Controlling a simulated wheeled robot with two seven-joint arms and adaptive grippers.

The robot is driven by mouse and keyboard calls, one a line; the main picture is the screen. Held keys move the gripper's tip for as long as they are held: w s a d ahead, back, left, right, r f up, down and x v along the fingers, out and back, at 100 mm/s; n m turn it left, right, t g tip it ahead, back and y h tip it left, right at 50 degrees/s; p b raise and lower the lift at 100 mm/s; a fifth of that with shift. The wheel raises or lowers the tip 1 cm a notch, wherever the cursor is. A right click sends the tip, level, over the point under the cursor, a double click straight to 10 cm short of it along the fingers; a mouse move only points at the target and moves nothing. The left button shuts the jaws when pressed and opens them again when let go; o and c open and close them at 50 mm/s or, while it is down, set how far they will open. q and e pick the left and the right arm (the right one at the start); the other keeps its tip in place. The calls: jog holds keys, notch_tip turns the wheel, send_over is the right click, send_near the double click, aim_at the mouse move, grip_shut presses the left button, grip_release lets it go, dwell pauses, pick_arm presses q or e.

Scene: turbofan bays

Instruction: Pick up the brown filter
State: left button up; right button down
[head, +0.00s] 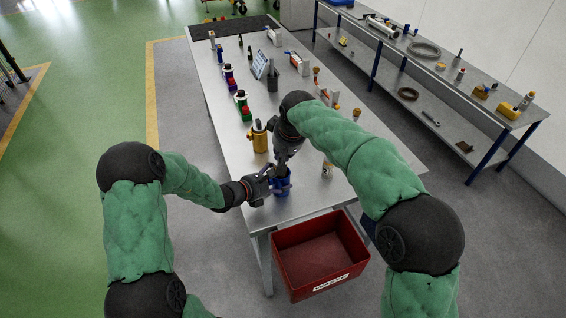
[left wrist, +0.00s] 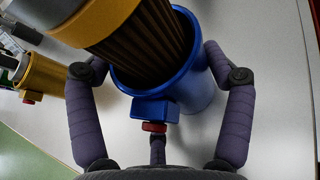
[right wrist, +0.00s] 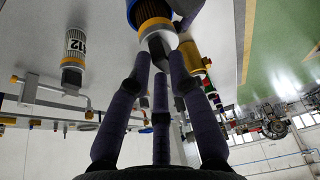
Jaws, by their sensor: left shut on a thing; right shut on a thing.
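The brown filter (left wrist: 155,45) has dark brown pleats and a yellow end band. In the left wrist view its lower part sits inside the open blue housing (left wrist: 205,95), with the pleats showing above the rim. The housing stands upright near the table's front end and also shows in the head view (head: 282,187). My left gripper (head: 272,184) is shut around the housing, a finger on each side. My right gripper (right wrist: 160,58) is above it, shut on the filter's upper end; the pleats also show in the right wrist view (right wrist: 151,9). The filter is mostly hidden in the head view.
A gold canister (head: 260,138) stands just behind the housing. A white labelled cartridge (right wrist: 74,48) stands to the right on the table. A red waste bin (head: 320,262) is below the table's front edge. Several canisters line the table's left side farther back.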

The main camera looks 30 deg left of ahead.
notch_tip(320, 180, up, 13)
dwell(0.3)
jog(key=shift+w, duration=0.1)
pick_arm(q)
jog(key=o, duration=1.2)
jog(key=shift+o, duration=0.2)
jog(key=shift+s, duration=0.1)
jog(key=v, duration=1.2)
pick_arm(e)
jog(key=shift+f, duration=0.1)
